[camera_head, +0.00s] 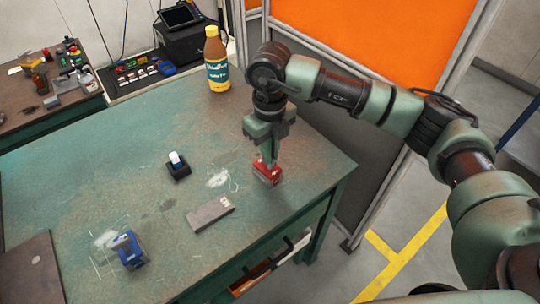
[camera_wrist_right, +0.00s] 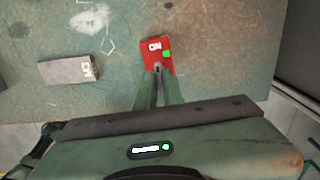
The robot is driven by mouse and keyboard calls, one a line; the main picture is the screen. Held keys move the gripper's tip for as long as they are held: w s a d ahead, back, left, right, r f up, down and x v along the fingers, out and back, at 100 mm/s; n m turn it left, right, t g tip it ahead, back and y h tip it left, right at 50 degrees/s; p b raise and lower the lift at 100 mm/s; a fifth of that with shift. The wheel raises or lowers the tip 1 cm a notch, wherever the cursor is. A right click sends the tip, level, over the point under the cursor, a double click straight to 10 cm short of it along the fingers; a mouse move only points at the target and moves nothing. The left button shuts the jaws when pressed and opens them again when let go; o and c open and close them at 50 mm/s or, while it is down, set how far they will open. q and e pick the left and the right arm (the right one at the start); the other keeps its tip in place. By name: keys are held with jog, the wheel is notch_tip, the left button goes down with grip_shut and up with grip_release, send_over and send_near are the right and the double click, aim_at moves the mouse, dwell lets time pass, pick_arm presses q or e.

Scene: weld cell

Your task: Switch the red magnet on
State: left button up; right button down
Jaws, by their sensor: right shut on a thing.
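The red magnet (camera_head: 266,174) stands on the green table near its right edge. My left gripper is not in view.
A grey steel block (camera_head: 211,214) lies left of the magnet. A blue magnet (camera_head: 129,250), a small black holder with a white-topped item (camera_head: 178,167) and a yellow bottle (camera_head: 216,60) also stand on the table (camera_head: 90,185). An orange panel (camera_head: 375,35) rises behind my right arm.

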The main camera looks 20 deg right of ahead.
jog(key=shift+r+n, duration=0.1)
jog(key=shift+n, duration=0.2)
jog(key=c, duration=1.5)
grip_release()
notch_tip(320, 180, up, 8)
jog(key=shift+f+b, duration=0.1)
jog(key=shift+b, duration=0.45)
jog(key=shift+f, duration=0.1)
